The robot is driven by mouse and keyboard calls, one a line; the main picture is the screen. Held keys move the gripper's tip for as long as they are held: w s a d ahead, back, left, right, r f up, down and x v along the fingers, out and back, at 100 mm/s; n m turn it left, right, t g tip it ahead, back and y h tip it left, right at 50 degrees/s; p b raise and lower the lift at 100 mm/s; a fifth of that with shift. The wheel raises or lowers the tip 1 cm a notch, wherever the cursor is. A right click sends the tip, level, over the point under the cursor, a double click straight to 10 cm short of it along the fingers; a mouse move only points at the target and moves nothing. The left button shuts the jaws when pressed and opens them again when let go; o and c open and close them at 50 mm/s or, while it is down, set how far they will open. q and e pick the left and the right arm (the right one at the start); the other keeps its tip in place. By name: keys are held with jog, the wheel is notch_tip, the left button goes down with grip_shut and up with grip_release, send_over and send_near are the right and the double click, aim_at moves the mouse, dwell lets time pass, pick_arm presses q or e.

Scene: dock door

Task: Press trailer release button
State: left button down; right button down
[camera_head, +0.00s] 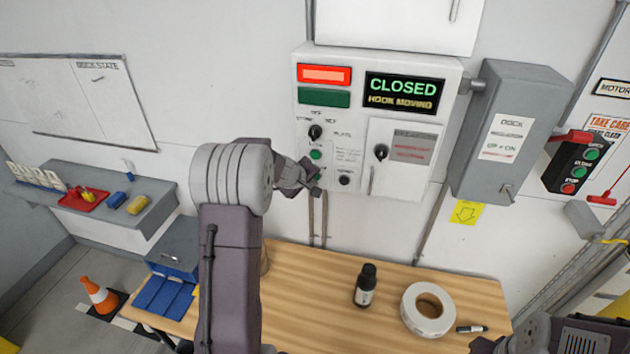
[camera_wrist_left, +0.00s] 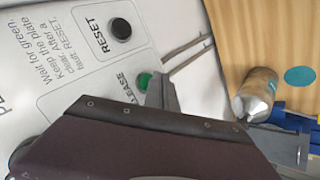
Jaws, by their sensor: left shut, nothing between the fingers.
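The control box (camera_head: 300,130) is on the wall; its display (camera_head: 404,90) reads "CLOSED" and "HOOK MOVING". The left wrist view shows a green button (camera_wrist_left: 143,80) beside lettering ending in "LEASE", partly covered by my left gripper (camera_wrist_left: 162,92). A black button (camera_wrist_left: 120,26) labelled RESET is beside it; it also shows in the head view (camera_head: 345,180). My left gripper (camera_head: 314,188) is shut and empty, with its tips at the lower left of the box. Whether the tips touch the green button cannot be told. My right gripper's fingers are not visible.
The upper red lamp (camera_head: 324,74) is lit; the green one (camera_head: 323,98) below is dark. Another green button (camera_head: 316,155) and a black knob (camera_head: 315,132) sit above the gripper. Below, the wooden table (camera_head: 310,285) carries a dark bottle (camera_head: 366,287) and a tape roll (camera_head: 410,314).

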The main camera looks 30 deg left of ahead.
pick_arm(q)
jog(key=shift+s, duration=0.3)
jog(key=s+b, duration=0.1)
jog(key=s, duration=0.1)
jog(key=s+d+b, duration=0.1)
jog(key=s+b, duration=0.1)
jog(key=shift+s+d, duration=0.15)
jog(key=shift+s, duration=0.25)
dwell(0.3)
